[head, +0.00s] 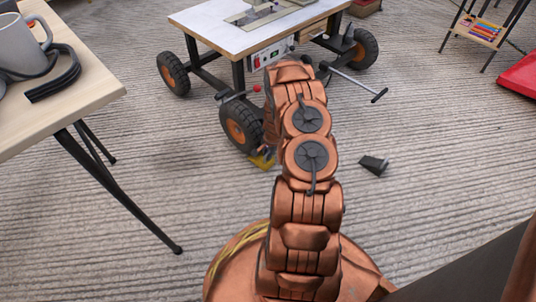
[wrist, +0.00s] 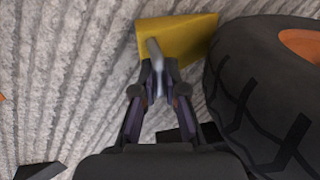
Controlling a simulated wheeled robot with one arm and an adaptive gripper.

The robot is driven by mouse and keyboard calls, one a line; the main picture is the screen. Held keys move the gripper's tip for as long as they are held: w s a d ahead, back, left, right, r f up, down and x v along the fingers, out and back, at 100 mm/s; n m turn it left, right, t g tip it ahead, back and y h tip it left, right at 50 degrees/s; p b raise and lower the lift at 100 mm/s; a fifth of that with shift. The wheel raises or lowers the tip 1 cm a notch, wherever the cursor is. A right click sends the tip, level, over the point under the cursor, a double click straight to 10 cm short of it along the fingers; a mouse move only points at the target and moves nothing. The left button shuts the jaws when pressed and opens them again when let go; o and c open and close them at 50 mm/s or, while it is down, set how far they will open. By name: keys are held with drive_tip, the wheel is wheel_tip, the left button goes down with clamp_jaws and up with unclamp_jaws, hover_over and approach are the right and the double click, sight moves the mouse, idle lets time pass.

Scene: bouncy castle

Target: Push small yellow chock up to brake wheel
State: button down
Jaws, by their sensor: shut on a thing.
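The small yellow chock (wrist: 185,38) lies on the ribbed grey floor beside a black-tyred wheel (wrist: 250,90) with an orange hub. In the wrist view, its right end is very close to the tyre; I cannot tell whether they touch. My gripper (wrist: 159,75) is shut on the grey handle (wrist: 155,52) that sticks out from the chock. In the head view, the chock (head: 262,162) shows at the foot of the cart's front wheel (head: 240,124). My arm hides most of the gripper there.
The wheel belongs to a white-topped cart (head: 225,38) with a control panel and side handles. A dark chock (head: 374,165) lies on the floor to the right. A wooden table (head: 85,100) with a mug stands at left. The floor between is mostly clear.

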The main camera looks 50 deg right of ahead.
drive_tip(key=shift+w+d+b, duration=0.1)
drive_tip(key=shift+w+b, duration=0.45)
drive_tip(key=shift+w, duration=0.5)
drive_tip(key=c, duration=1.2)
unclamp_jaws()
drive_tip(key=shift+c, duration=0.2)
drive_tip(key=shift+o, duration=0.4)
drive_tip(key=shift+w+r, duration=0.1)
drive_tip(key=shift+w, duration=0.05)
drive_tip(key=shift+d+r, duration=0.1)
drive_tip(key=shift+r, duration=0.55)
drive_tip(key=r, duration=0.2)
drive_tip(key=s+r, duration=0.1)
drive_tip(key=r, duration=0.2)
drive_tip(key=s+r, duration=0.1)
drive_tip(key=r, duration=0.2)
drive_tip(key=shift+s+r, duration=0.3)
drive_tip(key=shift+r, duration=0.3)
drive_tip(key=shift+s+r, duration=0.15)
drive_tip(key=shift+r, duration=0.35)
